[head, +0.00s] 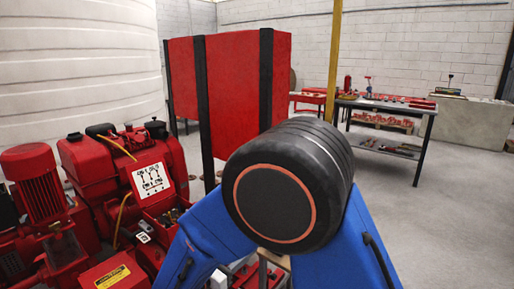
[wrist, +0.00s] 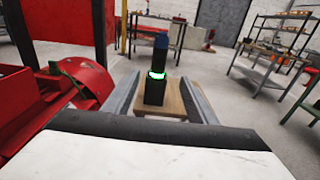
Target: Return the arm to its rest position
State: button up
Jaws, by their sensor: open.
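My arm (head: 285,190) fills the lower middle of the head view, with blue links bent around a large black joint with an orange ring. My gripper (wrist: 160,82) shows in the wrist view as two grey fingers standing apart, one on each side. It is open, and I see nothing clamped in it. In the head view the gripper is hidden behind the arm. Between the fingers in the wrist view is a dark upright shape (wrist: 154,92) with a bright green-edged band and a blue top, in front of a wooden piece (wrist: 175,101). I cannot tell how far off these are.
Red pump machinery (head: 90,195) stands close at the left, before a white tank (head: 80,65). A red cabinet (head: 232,85) with black posts stands behind my arm. A workbench (head: 385,105) with tools is at the back right. The grey floor (head: 455,215) at right is clear.

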jog(key=s+d+r+m+g, duration=0.2)
jog(key=d+m+g, duration=0.35)
jog(key=d, duration=0.75)
jog(key=s+d+r+m+g, duration=0.35)
jog(key=d+m, duration=0.25)
jog(key=d, duration=0.6)
jog(key=s+d+r+m+y, duration=0.1)
jog(key=s+d+m+y, duration=0.3)
jog(key=s+m, duration=0.4)
jog(key=s+d+r+m+y, duration=0.1)
jog(key=s+d+m+y, duration=0.4)
jog(key=s+m, duration=0.4)
jog(key=shift+s+d+y, duration=0.3)
jog(key=shift+s+y, duration=0.3)
jog(key=shift+y, duration=0.3)
jog(key=shift+r, duration=0.1)
